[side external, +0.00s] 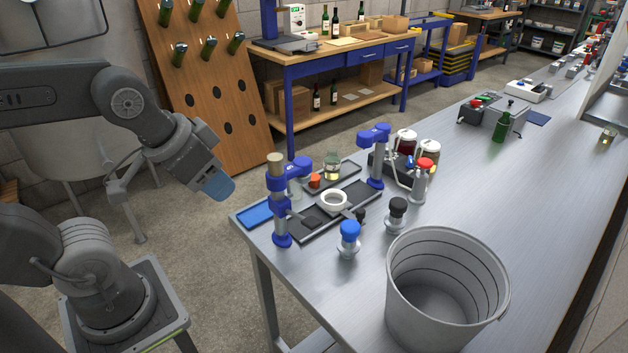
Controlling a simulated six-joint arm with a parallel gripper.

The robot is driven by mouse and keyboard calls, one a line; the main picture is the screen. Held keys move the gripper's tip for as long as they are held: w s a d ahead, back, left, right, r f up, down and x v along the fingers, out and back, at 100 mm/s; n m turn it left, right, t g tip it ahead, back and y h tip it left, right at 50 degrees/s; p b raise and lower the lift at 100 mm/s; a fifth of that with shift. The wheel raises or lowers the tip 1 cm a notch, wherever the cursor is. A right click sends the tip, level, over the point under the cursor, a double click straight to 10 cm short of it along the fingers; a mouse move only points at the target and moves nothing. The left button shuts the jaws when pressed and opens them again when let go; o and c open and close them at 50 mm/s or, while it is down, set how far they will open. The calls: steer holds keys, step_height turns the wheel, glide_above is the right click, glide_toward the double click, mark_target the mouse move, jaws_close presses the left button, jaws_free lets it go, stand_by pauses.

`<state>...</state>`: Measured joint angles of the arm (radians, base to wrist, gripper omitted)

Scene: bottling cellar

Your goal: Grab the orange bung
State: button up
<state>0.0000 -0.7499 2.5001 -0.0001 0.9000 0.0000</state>
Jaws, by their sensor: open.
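The orange bung (315,180) is a small orange-red piece on a dark tray (346,178) near the left end of the metal bench. It stands beside a small glass jar (332,166), behind a white ring (334,201). A blue clamp post (279,205) rises just to its left. My gripper (218,188) is off the bench's left edge, left of the bung and apart from it. It is open, and I see nothing held in it. Its fingers are seen at an angle, so the gap between them is hard to make out.
A second blue post (376,160) stands right of the bung. Blue-topped (348,238), black-topped (397,213) and red-topped (423,180) pieces stand nearby. A large metal bucket (445,285) fills the front. A blue mat (257,215) lies at the left edge. The bench's right stretch is mostly clear.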

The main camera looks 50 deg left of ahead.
steer(key=shift+o, duration=0.6)
